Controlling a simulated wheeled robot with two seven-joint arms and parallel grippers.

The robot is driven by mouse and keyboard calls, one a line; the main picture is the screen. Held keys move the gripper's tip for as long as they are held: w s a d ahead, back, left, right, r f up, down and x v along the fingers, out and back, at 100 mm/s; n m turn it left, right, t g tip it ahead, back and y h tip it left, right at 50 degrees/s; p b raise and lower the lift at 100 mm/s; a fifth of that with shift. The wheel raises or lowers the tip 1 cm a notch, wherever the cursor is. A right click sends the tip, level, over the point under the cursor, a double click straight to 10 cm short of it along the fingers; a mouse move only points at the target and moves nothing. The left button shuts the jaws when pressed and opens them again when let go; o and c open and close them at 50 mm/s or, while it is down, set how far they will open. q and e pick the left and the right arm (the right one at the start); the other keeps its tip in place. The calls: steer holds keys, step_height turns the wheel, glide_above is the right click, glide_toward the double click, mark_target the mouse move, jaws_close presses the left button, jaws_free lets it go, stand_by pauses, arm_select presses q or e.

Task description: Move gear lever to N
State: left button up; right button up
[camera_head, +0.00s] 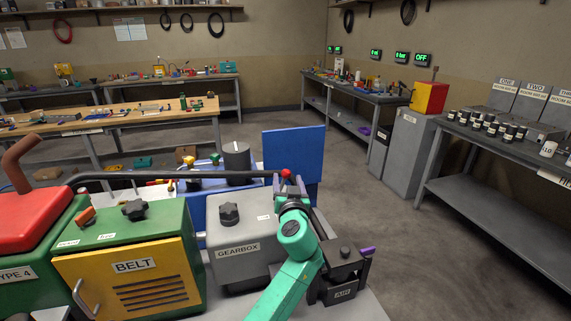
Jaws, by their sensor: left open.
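A small red knob (286,174), which looks like the top of the gear lever, shows at the right end of a long dark bar. My left gripper (288,185), on the teal arm, is open with its dark fingers at the red knob. I cannot tell whether they touch it. The lever's shaft and its gear marks are hidden behind my gripper and wrist. My right gripper is not in view.
A green and yellow box (137,281) labelled BELT and a red-topped machine (37,221) stand to the left. A dark block (343,271) labelled AIR is close right of my arm. A blue panel (293,165) stands behind. Floor to the right is clear.

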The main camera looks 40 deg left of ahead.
mark_target(285, 170)
arm_select(q)
steer(key=x, duration=0.3)
steer(key=p+x, duration=0.1)
steer(key=x, duration=0.3)
steer(key=shift+s+f, duration=0.1)
steer(key=shift+f, duration=0.15)
steer(key=shift+a, duration=0.2)
steer(key=shift+w, duration=0.25)
jaws_close()
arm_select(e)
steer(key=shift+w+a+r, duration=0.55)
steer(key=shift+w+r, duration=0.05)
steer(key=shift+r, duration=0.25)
arm_select(q)
steer(key=shift+f, duration=0.1)
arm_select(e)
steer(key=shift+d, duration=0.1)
